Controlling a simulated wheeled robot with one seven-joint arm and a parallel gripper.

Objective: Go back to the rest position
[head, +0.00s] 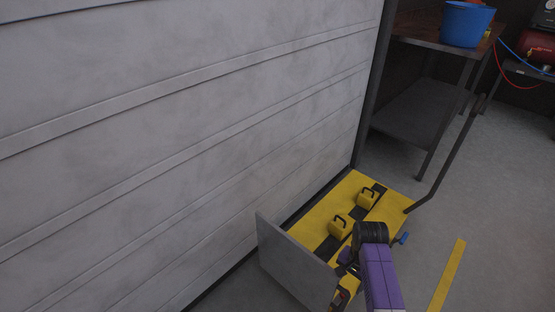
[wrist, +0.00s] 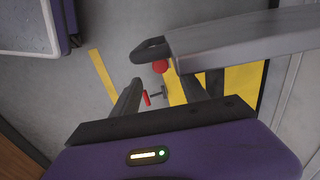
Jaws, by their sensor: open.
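My gripper (wrist: 174,88) shows in the wrist view with its two dark fingers apart and nothing between them. In the head view my purple arm reaches low at the bottom right, beside a yellow lift platform (head: 318,213); the fingers are hard to make out there. The platform also shows beyond the fingers in the wrist view (wrist: 245,83). A red knob (wrist: 160,66) and a small red-ended handle (wrist: 147,98) appear near the fingers; I cannot tell whether they touch. The rest position itself is not marked in view.
A large grey panelled wall (head: 180,120) fills the left. A bench with a blue bucket (head: 466,24) stands behind. Floor is open at right.

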